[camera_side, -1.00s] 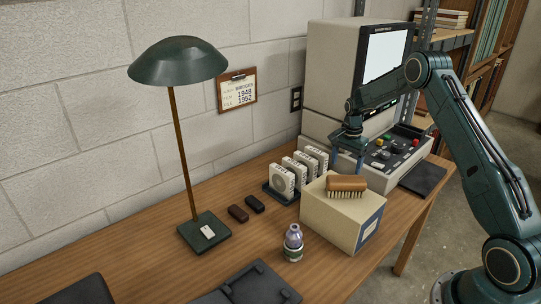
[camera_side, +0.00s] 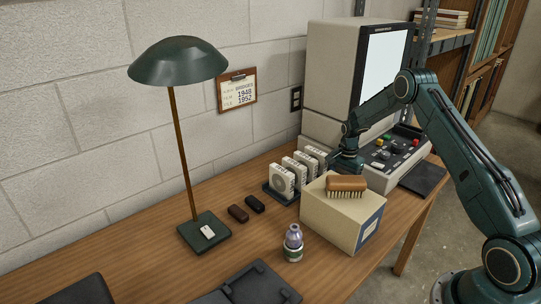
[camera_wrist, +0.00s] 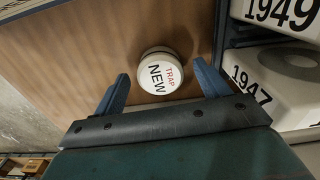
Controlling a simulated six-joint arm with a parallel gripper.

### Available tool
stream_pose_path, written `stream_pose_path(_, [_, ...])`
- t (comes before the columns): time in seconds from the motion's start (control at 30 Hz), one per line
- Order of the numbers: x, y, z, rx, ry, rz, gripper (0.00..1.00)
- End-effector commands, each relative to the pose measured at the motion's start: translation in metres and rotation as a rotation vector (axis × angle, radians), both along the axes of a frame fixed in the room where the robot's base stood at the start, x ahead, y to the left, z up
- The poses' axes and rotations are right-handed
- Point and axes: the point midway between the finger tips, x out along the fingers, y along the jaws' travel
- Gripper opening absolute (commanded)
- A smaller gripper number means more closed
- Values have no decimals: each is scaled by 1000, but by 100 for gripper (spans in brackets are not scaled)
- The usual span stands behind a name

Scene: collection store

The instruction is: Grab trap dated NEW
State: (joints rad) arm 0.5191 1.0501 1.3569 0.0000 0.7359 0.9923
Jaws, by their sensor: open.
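The trap (camera_wrist: 160,75) is a small round white container. Its lid reads "TRAP" in red and "NEW" in black, and it stands on the wood desk in the wrist view. My gripper (camera_wrist: 160,71) is open, with one blue finger to each side of the trap and the lid showing between them; I cannot tell whether either finger touches it. In the side view my gripper (camera_side: 345,164) is low behind the cream box (camera_side: 333,220), its tips hidden. The trap is not visible there.
White boxes marked 1949 (camera_wrist: 281,14) and 1947 (camera_wrist: 262,82) stand in a dark rack close to my right finger. A wooden brush (camera_side: 346,184) lies on the cream box. A film reader (camera_side: 340,75) stands behind.

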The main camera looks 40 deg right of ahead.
Motion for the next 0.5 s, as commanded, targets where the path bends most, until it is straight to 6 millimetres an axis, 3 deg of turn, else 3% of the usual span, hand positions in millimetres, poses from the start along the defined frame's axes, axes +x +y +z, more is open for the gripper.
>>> stream_pose_path(0.13, [0,0,-10,0,-1,0,75])
stream_pose_path(0.5, [0,0,-11,-1,-1,0,75])
